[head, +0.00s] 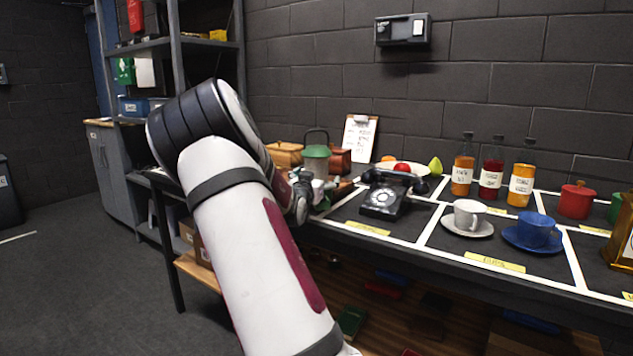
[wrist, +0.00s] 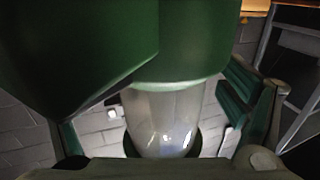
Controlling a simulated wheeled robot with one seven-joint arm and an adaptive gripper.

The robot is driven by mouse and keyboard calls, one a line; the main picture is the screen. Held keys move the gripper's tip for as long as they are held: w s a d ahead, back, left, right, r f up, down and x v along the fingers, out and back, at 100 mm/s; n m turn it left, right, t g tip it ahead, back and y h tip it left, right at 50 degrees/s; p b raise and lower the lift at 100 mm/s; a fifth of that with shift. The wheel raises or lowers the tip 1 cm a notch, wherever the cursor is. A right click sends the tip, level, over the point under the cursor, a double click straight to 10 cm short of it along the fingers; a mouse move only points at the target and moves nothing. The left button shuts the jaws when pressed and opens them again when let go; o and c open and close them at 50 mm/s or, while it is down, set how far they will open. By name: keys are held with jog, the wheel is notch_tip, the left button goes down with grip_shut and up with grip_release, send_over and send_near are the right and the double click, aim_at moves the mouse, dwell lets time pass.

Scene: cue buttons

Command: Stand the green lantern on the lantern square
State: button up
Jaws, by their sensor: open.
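The green lantern (head: 316,153), with a green cap, clear glass and a dark handle, stands upright at the left end of the dark table. In the wrist view its glass body (wrist: 165,115) fills the middle, under the large green cap. My gripper (head: 307,190) is at the lantern, low on its near side. In the wrist view its fingers (wrist: 165,140) are apart, one on each side of the glass. I cannot tell whether either finger touches it. White lines divide the table into squares with yellow labels (head: 368,228); I cannot read which is the lantern square.
A black telephone (head: 384,195) stands just right of my gripper. Wooden boxes (head: 285,154) and a clipboard (head: 358,139) are behind. Cups (head: 468,214), bottles (head: 463,168) and a red pot (head: 576,200) stand further right. A bare strip lies in front of the telephone.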

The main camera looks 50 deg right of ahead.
jog(key=shift+s, duration=0.1)
jog(key=c, duration=2.2)
jog(key=shift+o, duration=0.2)
jog(key=shift+r, duration=0.1)
